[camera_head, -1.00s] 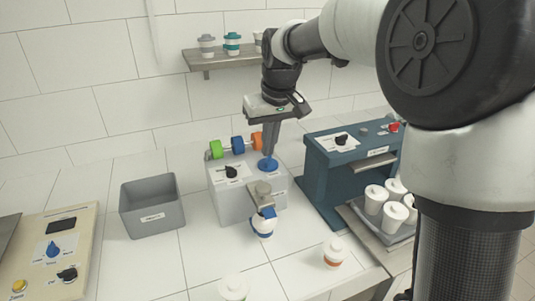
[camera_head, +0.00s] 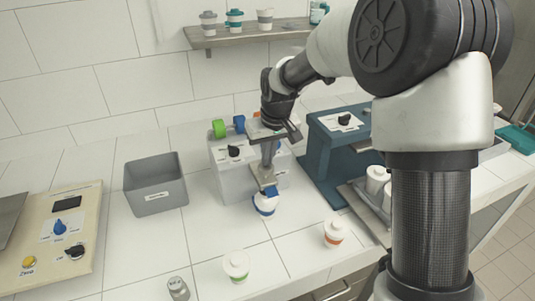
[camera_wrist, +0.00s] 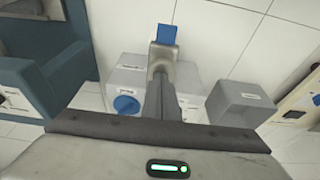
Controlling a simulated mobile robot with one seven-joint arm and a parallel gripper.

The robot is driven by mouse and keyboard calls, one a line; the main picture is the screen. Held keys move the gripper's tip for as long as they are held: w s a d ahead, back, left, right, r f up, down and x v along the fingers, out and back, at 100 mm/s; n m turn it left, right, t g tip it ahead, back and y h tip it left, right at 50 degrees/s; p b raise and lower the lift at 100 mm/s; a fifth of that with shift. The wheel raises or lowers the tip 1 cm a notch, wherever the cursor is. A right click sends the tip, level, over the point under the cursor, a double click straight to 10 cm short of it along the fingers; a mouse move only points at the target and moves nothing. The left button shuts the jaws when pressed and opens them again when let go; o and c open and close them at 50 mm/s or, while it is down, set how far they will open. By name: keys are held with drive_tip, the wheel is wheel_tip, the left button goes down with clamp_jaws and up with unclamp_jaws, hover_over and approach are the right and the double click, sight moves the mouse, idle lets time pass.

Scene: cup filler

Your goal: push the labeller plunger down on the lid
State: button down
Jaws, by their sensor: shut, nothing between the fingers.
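The labeller is a light grey box (camera_head: 232,180) with coloured rolls at its back. A grey plunger head with a blue front piece (camera_head: 270,191) juts from its front, over a white lidded cup with a blue band (camera_head: 265,205). In the wrist view the plunger's blue piece (camera_wrist: 166,34) lies beyond my fingertips and the cup is hidden. My gripper (camera_head: 268,178) is shut and empty, pointing down at the grey plunger head. I cannot tell whether it touches it. A blue disc (camera_wrist: 126,104) on the box shows beside my fingers.
A grey bin (camera_head: 155,197) stands left of the labeller. A teal machine (camera_head: 325,165) stands close on the right. Lidded cups with green (camera_head: 236,268) and orange (camera_head: 333,233) bands stand in front. A beige control panel (camera_head: 50,245) lies far left.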

sight(268, 168)
wheel_tip(268, 168, down, 3)
drive_tip(key=shift+r+b, duration=0.1)
drive_tip(key=shift+b, duration=1)
drive_tip(key=shift+s, duration=0.25)
drive_tip(key=r+p, duration=0.2)
drive_tip(key=r, duration=0.1)
drive_tip(key=r+p, duration=0.1)
drive_tip(key=shift+w+r, duration=0.3)
drive_tip(key=shift+r, duration=0.1)
drive_tip(key=v, duration=1)
